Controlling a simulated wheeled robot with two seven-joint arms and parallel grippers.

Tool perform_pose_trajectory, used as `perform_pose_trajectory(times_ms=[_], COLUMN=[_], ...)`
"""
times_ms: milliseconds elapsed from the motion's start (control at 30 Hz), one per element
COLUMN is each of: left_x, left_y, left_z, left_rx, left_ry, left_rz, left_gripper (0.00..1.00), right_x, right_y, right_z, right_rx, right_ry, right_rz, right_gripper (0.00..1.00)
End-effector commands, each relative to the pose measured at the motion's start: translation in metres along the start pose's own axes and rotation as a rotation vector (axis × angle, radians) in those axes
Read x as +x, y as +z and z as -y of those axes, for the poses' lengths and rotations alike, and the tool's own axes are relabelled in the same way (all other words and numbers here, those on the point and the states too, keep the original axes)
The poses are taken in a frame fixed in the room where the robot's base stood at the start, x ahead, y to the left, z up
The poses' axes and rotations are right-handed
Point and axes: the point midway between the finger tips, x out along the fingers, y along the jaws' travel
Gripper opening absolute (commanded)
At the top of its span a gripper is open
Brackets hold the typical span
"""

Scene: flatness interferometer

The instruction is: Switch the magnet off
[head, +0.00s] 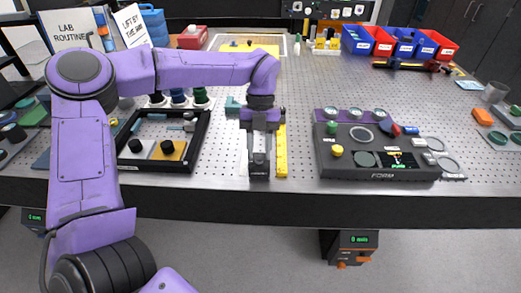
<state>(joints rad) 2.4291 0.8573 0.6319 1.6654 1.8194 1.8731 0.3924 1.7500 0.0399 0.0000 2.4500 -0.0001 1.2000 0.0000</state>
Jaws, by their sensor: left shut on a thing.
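My left gripper (259,172) is at the near middle of the perforated table, pointing down, with its purple arm coming in from the left. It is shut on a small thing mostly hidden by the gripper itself. I cannot make out the magnet or its switch for certain. A teal part (234,104) shows just behind and left of the gripper. A yellow bar (282,152) lies close along the gripper's right side. My right gripper is not in view.
A dark console (345,168) with knobs and a small screen stands to the right. A black-framed tray (196,150) with round knobs is to the left. Blue and red bins (400,44) stand at the back right.

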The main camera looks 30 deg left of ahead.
Motion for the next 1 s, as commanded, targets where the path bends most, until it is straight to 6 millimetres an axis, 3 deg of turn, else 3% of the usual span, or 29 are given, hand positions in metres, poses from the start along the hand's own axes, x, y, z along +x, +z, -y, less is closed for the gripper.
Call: perform_pose_trajectory(times_ms=[533,567,600,900,1000], left_x=[-0.001,-0.001,-0.001,-0.001,-0.011], left_y=[-0.001,0.000,0.000,0.000,0.001], left_z=[0.000,0.000,0.000,0.000,0.000], left_rx=[-0.019,-0.018,-0.018,-0.018,-0.019], left_ry=[-0.009,-0.009,-0.009,-0.008,-0.008], left_rz=[0.001,0.001,0.001,0.001,0.002], left_gripper=[0.05,0.46,0.59,0.62,0.62], right_x=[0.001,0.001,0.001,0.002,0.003], right_y=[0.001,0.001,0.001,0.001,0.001], right_z=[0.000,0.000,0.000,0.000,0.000], right_rx=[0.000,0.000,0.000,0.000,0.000], right_ry=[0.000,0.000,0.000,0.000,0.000], right_rz=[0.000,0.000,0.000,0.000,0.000], right_gripper=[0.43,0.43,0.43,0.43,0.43])
